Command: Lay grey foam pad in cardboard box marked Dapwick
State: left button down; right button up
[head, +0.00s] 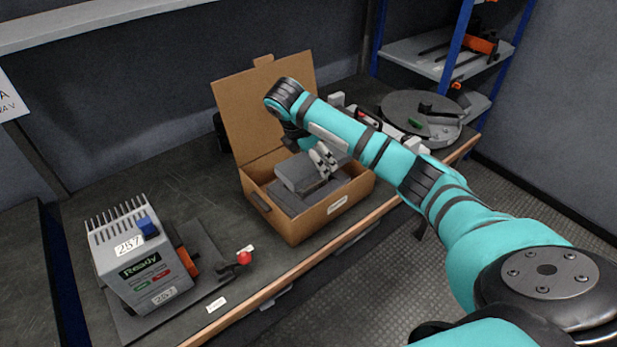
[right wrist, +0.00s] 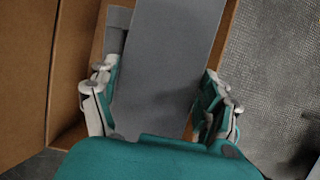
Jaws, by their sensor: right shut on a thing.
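The open cardboard box (head: 308,218) stands on the dark workbench with its lid flap raised at the back. A white label is on its front, too small to read. My right gripper (head: 322,160) is shut on the grey foam pad (head: 296,174), at the box opening. More grey material lies beneath the pad inside the box; I cannot tell whether they touch. In the right wrist view the fingers of the right gripper (right wrist: 160,100) flank the pad (right wrist: 172,55), and brown box walls (right wrist: 78,60) show on both sides. My left gripper is not in view.
A grey device (head: 140,262) marked Ready stands at the left on a flat plate, beside a red knob (head: 244,257). A round grey turntable (head: 421,115) with tools is behind right. Blue-posted shelves (head: 440,60) stand at the back right. Bench space is free behind the device.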

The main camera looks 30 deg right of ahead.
aim_at(308, 163)
notch_tip(308, 163, down, 3)
jog(key=shift+s+f, duration=0.1)
jog(key=shift+s, duration=0.05)
notch_tip(308, 163, down, 4)
jog(key=shift+r+p, duration=0.25)
jog(key=shift+p, duration=0.05)
jog(key=o, duration=0.6)
jog(key=shift+o, duration=2)
jog(key=b+v, duration=0.1)
jog(key=v, duration=0.5)
jog(key=shift+a+r, duration=0.1)
jog(key=shift+r, duration=0.25)
jog(key=p+v, duration=0.1)
jog(key=v, duration=0.3)
jog(key=shift+r, duration=0.35)
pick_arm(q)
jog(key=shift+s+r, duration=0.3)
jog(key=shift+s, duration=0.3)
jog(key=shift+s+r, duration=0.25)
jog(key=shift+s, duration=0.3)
pick_arm(e)
jog(key=shift+a+r, duration=0.2)
jog(key=shift+r, duration=0.1)
